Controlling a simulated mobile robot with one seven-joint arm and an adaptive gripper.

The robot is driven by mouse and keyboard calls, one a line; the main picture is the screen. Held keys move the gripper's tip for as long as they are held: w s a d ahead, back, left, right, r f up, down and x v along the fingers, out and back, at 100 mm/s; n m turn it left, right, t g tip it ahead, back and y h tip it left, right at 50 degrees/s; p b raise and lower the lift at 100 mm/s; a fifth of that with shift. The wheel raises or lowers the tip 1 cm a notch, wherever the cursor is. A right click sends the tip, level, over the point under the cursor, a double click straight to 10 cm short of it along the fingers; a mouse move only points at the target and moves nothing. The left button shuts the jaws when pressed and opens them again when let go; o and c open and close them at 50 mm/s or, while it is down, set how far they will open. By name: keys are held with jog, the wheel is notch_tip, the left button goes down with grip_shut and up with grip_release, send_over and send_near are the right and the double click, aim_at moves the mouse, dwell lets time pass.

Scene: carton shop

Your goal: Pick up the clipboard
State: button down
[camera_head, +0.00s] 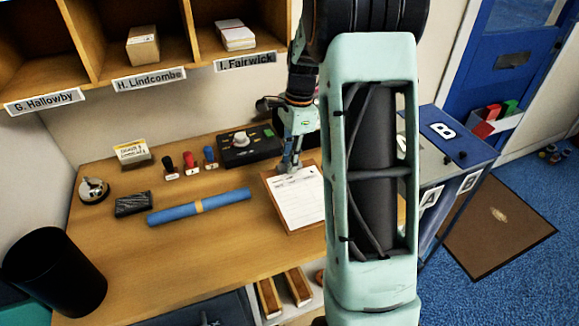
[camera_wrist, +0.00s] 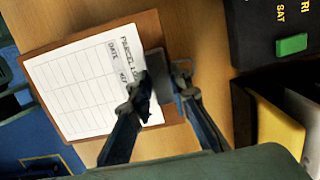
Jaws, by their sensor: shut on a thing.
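The clipboard (camera_head: 281,218) is a brown board with a white printed form, lying on the wooden table partly behind my arm in the head view. In the wrist view the clipboard (camera_wrist: 90,126) fills the left half, and its form reads "PARCEL LO..." and "DATE". My gripper (camera_head: 290,166) is at the clipboard's far, clip end in the head view. In the wrist view my gripper (camera_wrist: 164,88) has its fingers on the clip edge, shut on it.
A black device (camera_head: 250,147) stands just left of my gripper. A blue tube (camera_head: 199,207), several stamps (camera_head: 189,162) and a dark block (camera_head: 134,204) lie on the table (camera_head: 170,265). A black bin (camera_head: 55,270) stands left. A cabinet marked A and B (camera_head: 456,165) is right.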

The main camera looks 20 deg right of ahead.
aim_at(292, 179)
jog(key=s+r, duration=0.2)
jog(key=r, duration=0.1)
jog(key=s+a+r, duration=0.1)
jog(key=r, duration=0.1)
jog(key=shift+s, duration=0.4)
jog(key=s+a+r+b, duration=0.1)
jog(key=s+a+r, duration=0.1)
jog(key=s, duration=0.6)
jog(key=shift+s+r, duration=0.4)
jog(key=shift+r, duration=0.4)
jog(key=shift+w, duration=0.1)
